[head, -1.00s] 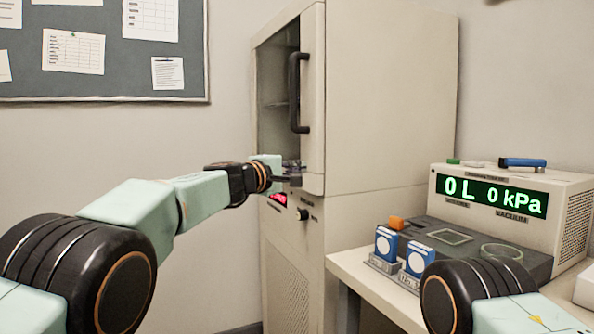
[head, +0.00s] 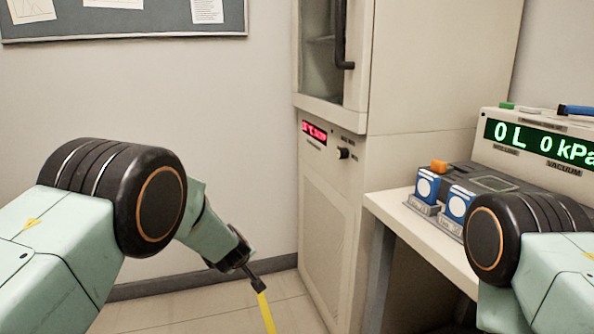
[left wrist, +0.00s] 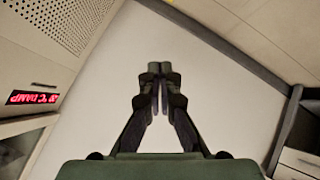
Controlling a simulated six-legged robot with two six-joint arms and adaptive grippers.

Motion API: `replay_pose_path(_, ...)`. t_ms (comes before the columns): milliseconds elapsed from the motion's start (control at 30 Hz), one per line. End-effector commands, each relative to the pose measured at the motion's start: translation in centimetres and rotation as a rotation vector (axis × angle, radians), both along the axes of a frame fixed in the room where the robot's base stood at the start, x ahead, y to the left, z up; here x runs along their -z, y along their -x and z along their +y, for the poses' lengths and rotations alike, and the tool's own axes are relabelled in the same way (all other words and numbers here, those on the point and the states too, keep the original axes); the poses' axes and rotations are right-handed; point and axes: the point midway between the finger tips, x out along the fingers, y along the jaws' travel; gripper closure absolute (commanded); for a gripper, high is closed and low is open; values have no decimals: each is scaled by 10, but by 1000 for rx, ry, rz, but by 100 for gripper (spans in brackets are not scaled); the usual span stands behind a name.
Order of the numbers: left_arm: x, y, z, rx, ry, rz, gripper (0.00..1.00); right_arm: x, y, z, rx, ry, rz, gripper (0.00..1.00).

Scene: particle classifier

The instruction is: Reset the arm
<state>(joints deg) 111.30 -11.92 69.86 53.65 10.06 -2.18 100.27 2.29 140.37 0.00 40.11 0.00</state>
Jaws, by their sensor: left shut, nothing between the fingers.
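My left arm comes in from the left and hangs downward in the head view, in front of the beige cabinet (head: 330,210). My left gripper (head: 258,284) is at its low end, over the floor and apart from the cabinet. In the left wrist view its two dark fingers (left wrist: 160,80) are together, with nothing between them. My right arm shows only as a shoulder part at the lower right, and its gripper is out of view.
The cabinet has a dark door handle (head: 341,40) and a red display (head: 314,131). On the right, a white table (head: 390,212) bears blue-and-white blocks (head: 428,187) and a vacuum device (head: 545,140). A yellow strip (head: 267,313) shows below my gripper. Floor is free left of the cabinet.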

Motion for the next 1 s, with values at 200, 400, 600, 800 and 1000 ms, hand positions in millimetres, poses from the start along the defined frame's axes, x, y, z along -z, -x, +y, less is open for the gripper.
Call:
replay_pose_path(200, 78, 107, 61, 100, -252, 183, 100, -16, 0, 0, 0, 0, 0, 60)
replay_pose_path(400, 121, 222, 91, 269, -384, 346, 100, -31, 0, 0, 0, 0, 0, 60)
replay_pose_path(600, 133, 352, 97, 468, -399, 513, 100, -48, 0, 0, 0, 0, 0, 60)
replay_pose_path(800, 114, 476, 89, 626, -318, 682, 100, -67, 0, 0, 0, 0, 0, 60)
replay_pose_path(1000, 87, 549, 87, 654, -237, 816, 100, -85, 0, 0, 0, 0, 0, 60)
